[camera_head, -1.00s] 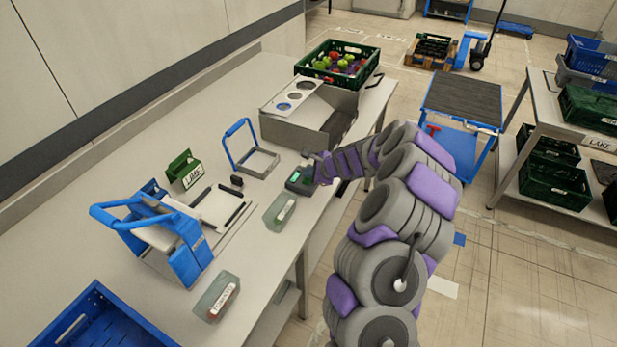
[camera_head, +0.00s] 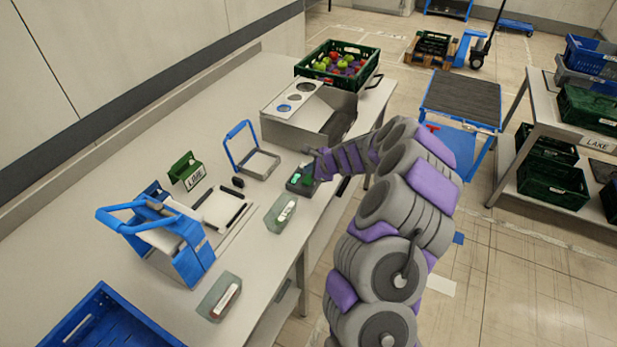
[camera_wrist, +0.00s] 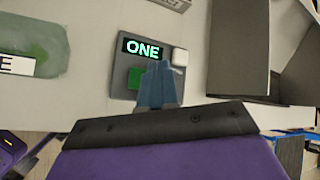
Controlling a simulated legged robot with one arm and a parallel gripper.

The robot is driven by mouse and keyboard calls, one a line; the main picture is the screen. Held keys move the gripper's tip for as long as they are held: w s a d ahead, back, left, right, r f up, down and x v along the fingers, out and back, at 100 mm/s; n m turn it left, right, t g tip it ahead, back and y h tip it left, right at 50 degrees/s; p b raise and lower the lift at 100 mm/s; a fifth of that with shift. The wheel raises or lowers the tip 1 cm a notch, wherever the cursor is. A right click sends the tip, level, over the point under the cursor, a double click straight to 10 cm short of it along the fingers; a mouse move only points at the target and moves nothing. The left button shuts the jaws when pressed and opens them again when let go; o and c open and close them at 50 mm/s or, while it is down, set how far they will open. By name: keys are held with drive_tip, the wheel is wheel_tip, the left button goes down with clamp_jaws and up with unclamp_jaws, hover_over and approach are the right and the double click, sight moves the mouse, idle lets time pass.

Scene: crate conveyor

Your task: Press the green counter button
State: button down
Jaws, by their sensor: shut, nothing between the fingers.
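The counter (camera_head: 302,181) is a small dark grey box on the workbench. In the wrist view the counter (camera_wrist: 126,23) has a display (camera_wrist: 143,48) with the lit word "ONE". Its green button (camera_wrist: 134,77) is just below the display, and a light grey square button (camera_wrist: 180,57) is to the right. My gripper (camera_wrist: 160,68) is shut and empty, with its blue-grey fingertips over the counter, just right of the green button and partly covering its edge. I cannot tell whether the tips touch it. In the head view my gripper (camera_head: 312,163) is at the counter.
Translucent boxes (camera_head: 280,213) lie near the bench's front edge. A blue-handled frame (camera_head: 262,163) and a grey open bin (camera_head: 300,132) stand behind the counter. A green crate of fruit (camera_head: 318,66) is at the far end. A blue-handled device (camera_head: 190,262) stands at left.

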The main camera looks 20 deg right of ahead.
sight(310, 180)
drive_tip(key=shift+r+p, duration=1.7)
drive_tip(key=shift+r, duration=0.45)
drive_tip(key=shift+f, duration=0.1)
